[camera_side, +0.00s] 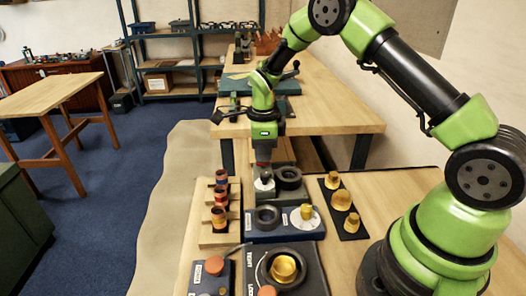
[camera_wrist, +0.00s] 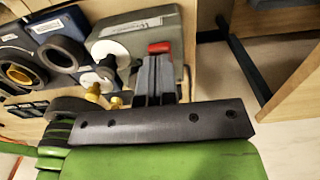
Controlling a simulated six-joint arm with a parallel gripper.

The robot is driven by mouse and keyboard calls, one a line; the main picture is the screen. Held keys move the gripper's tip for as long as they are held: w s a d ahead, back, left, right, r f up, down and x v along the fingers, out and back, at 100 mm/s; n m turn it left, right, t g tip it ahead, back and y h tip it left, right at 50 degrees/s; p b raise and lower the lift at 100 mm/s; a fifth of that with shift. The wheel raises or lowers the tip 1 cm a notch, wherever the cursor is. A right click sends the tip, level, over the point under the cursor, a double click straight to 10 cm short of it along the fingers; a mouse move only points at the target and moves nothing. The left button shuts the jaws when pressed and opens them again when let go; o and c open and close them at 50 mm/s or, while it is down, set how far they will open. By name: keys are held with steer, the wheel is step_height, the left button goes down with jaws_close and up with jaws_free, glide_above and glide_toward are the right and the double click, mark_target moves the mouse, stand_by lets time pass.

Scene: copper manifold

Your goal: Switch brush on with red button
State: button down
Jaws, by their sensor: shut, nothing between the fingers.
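My gripper (camera_side: 264,158) points down over a grey box (camera_side: 262,192) in the side view. In the wrist view its fingers (camera_wrist: 158,68) are together and empty. A red button (camera_wrist: 160,47) shows right at the fingertips, by the right edge of the labelled grey box (camera_wrist: 138,24). The fingertips look to be at or touching the button; contact cannot be told for sure. The grey box carries a white disc (camera_wrist: 110,50), which shows below the gripper in the side view, with a black ring (camera_side: 288,177) beside it. The brush itself cannot be made out clearly.
A blue box (camera_side: 285,236) with a black ring and brass fitting stands in front. A wooden rack (camera_side: 220,238) of coloured rings is left, brass fittings (camera_side: 341,200) right. A wooden bench (camera_side: 340,115) stands behind.

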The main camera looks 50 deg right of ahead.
steer(key=shift+f, duration=1.2)
steer(key=shift+s, duration=0.1)
steer(key=shift+r, duration=0.1)
step_height(320, 180, up, 15)
steer(key=shift+w, duration=0.3)
